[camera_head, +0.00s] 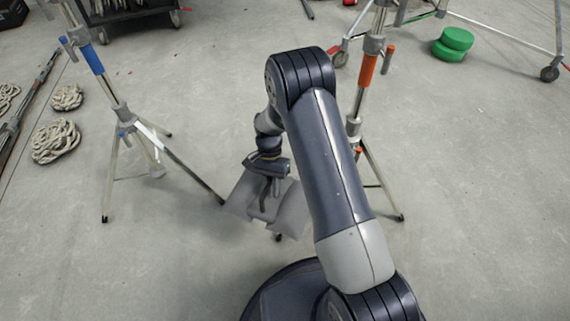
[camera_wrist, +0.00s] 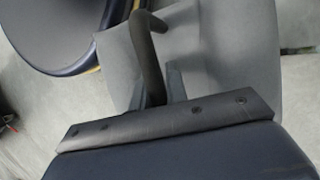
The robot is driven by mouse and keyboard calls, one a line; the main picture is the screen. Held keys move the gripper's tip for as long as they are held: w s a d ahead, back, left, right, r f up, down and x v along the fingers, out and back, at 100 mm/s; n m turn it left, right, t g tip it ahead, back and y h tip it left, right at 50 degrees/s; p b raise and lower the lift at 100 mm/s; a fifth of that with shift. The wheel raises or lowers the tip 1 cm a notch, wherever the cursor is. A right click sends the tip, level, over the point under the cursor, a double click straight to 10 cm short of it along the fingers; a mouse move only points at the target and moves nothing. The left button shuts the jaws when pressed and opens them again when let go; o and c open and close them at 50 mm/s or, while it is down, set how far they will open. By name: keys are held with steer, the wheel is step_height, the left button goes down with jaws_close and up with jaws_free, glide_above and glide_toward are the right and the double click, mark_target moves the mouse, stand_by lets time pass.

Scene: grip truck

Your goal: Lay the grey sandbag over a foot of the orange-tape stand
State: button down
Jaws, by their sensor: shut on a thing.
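The grey sandbag (camera_head: 293,213) hangs from my gripper (camera_head: 266,190) in the head view, with a lobe to either side. In the wrist view the sandbag (camera_wrist: 248,65) fills much of the upper right, behind a dark curved finger. My gripper is shut on its middle. The orange-tape stand (camera_head: 367,72) stands upright to the right, partly hidden by my arm. One foot (camera_head: 400,217) shows right of my arm; a dark foot tip (camera_head: 278,237) shows just below the bag. I cannot tell whether the bag touches a leg or the floor.
A blue-tape stand (camera_head: 93,60) stands at left; one of its feet (camera_head: 221,202) reaches close to the bag. Coiled ropes (camera_head: 55,141) lie at far left. Green discs (camera_head: 453,44) and a wheeled frame (camera_head: 549,73) are at back right. Floor at right is clear.

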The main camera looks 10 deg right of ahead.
mark_target(261, 215)
steer(key=s+a+f+m, duration=0.1)
steer(key=f, duration=0.1)
steer(key=s+a+f+m+y, duration=0.1)
steer(key=f+m, duration=0.1)
steer(key=f, duration=0.1)
steer(key=s+a+f+m+y+p, duration=0.1)
steer(key=s+f+m, duration=0.1)
steer(key=shift+a+f+t, duration=0.2)
steer(key=shift+a+t, duration=0.2)
steer(key=shift+s+a+f+m, duration=0.2)
steer(key=shift+s+f+m, duration=0.1)
steer(key=shift+f, duration=0.3)
step_height(261, 215, down, 12)
steer(key=b, duration=0.7)
steer(key=shift+f, duration=0.1)
steer(key=shift+f+b, duration=2.8)
steer(key=shift+f, duration=0.15)
steer(key=c, duration=1.4)
jaws_free()
steer(key=shift+o, duration=0.4)
steer(key=shift+f, duration=0.1)
steer(key=shift+s+d, duration=0.1)
steer(key=p+v, duration=0.4)
steer(key=v, duration=0.7)
